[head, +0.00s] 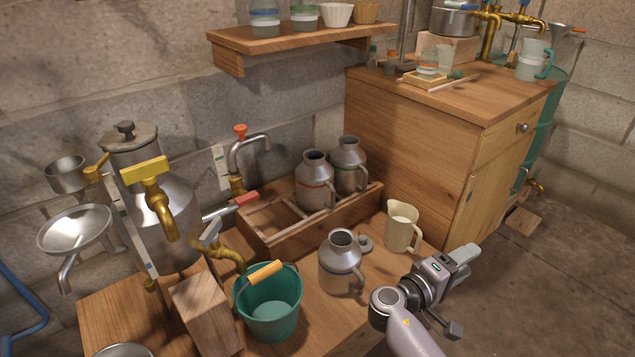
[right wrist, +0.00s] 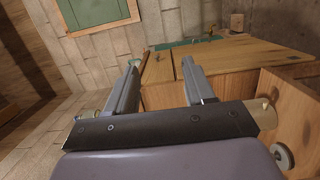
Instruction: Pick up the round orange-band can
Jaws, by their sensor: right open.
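The round orange-band can (head: 314,183) is a grey metal can with a side handle and an orange band. It stands upright in a wooden crate (head: 287,236) against the wall, beside a similar grey can (head: 349,166) whose band is hard to make out. Another grey can (head: 341,266), with a dark bluish band, stands in front on the bench. My right gripper (head: 455,288) is open and empty, to the right of and nearer than the crate, apart from all the cans. In the right wrist view its two fingers (right wrist: 160,88) are spread with nothing between them. My left gripper is out of view.
A green bucket (head: 267,308), wooden block (head: 203,312) and metal still (head: 165,215) crowd the left. A wooden cabinet (head: 420,150) rises behind; a shelf (head: 300,42) hangs above.

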